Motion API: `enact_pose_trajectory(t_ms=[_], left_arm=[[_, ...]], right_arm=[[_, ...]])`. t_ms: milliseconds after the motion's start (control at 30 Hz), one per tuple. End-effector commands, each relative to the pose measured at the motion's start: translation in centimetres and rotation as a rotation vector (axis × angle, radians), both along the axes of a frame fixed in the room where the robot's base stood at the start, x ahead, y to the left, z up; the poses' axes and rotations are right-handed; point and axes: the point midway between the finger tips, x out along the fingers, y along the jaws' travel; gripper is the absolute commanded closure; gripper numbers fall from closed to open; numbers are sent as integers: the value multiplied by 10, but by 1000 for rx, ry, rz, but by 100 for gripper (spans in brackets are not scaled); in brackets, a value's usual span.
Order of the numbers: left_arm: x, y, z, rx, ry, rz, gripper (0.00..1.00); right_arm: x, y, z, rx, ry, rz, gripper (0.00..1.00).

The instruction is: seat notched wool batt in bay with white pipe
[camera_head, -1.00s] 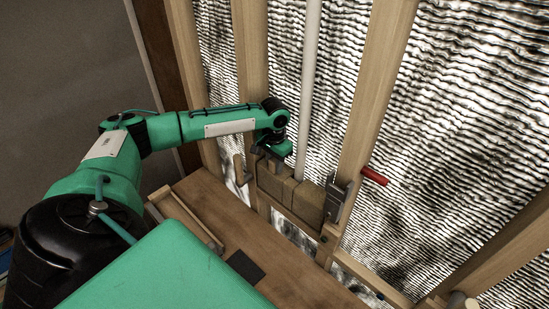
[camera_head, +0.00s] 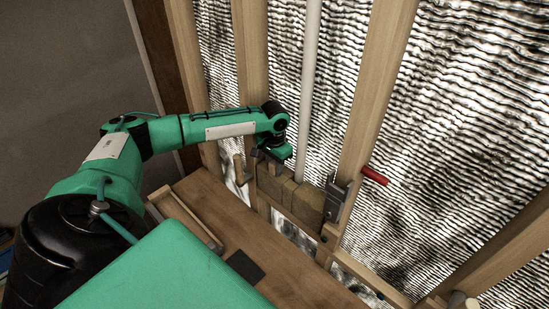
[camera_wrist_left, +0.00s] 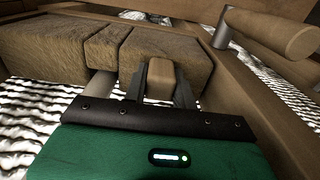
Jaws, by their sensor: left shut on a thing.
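The brown wool batt (camera_head: 305,199) sits between two wooden studs, low in the bay with the white pipe (camera_head: 307,85). The pipe runs down to the batt's top edge; whether it lies in the notch is hidden. In the left wrist view the batt (camera_wrist_left: 55,45) shows as adjoining brown blocks with narrow gaps. My left gripper (camera_head: 270,157) is at the batt's left end in the head view. In the left wrist view its dark fingers (camera_wrist_left: 159,84) are shut on a tan tab at the batt. My right gripper is not in view.
A wooden bench (camera_head: 225,205) lies in front, mostly clear.

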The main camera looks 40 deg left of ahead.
Motion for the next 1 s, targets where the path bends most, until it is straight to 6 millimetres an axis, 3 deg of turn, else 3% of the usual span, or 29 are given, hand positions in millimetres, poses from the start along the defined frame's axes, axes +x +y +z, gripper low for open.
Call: enact_pose_trajectory(t_ms=[967, 1000], left_arm=[[0, 0, 0, 0, -1, 0, 100], [0, 0, 0, 0, -1, 0, 71]], right_arm=[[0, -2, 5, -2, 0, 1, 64], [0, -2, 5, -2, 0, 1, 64]])
